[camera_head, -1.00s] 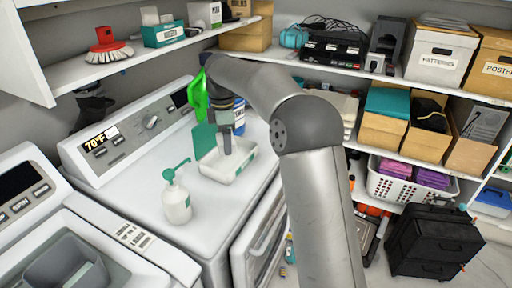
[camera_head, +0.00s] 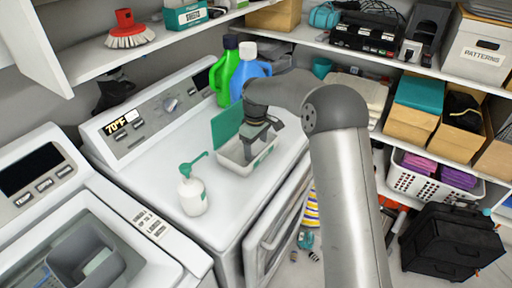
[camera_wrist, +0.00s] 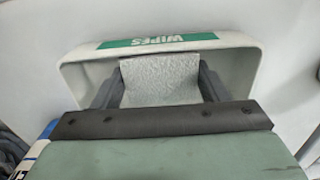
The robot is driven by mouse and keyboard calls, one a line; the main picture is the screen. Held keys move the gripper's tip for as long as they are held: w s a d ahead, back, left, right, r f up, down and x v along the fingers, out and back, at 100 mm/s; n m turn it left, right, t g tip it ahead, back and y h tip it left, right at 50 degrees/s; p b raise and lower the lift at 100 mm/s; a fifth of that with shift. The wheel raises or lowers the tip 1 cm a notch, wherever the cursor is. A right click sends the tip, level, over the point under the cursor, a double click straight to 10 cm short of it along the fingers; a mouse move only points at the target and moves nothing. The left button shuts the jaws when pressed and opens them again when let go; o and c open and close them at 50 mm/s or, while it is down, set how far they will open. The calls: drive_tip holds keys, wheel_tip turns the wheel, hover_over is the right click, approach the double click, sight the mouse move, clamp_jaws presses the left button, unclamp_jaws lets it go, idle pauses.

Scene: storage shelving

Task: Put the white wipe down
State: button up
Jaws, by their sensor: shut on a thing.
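The white wipe (camera_wrist: 160,76) is a textured white sheet between my gripper's two dark fingers in the wrist view. My gripper (camera_wrist: 158,88) is shut on it. In the head view, my gripper (camera_head: 250,153) is at the open white wipes box (camera_head: 232,162), over its opening. The box's green lid (camera_head: 226,125) stands up behind. In the wrist view, the box rim (camera_wrist: 250,62) with a green "WIPES" label surrounds the fingers and wipe. The wipe cannot be made out in the head view. The box stands on the white washer or dryer top (camera_head: 165,165).
A white pump bottle (camera_head: 193,195) with a green top stands left of the box. A green bottle (camera_head: 226,75) and a blue bottle (camera_head: 250,68) stand behind it. Shelves run above and to the right, with a basket (camera_head: 405,181) and crates. The machine top left of the pump bottle is clear.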

drive_tip(key=shift+f, duration=0.65)
drive_tip(key=shift+f, duration=0.15)
drive_tip(key=o, duration=0.9)
drive_tip(key=shift+o, duration=0.2)
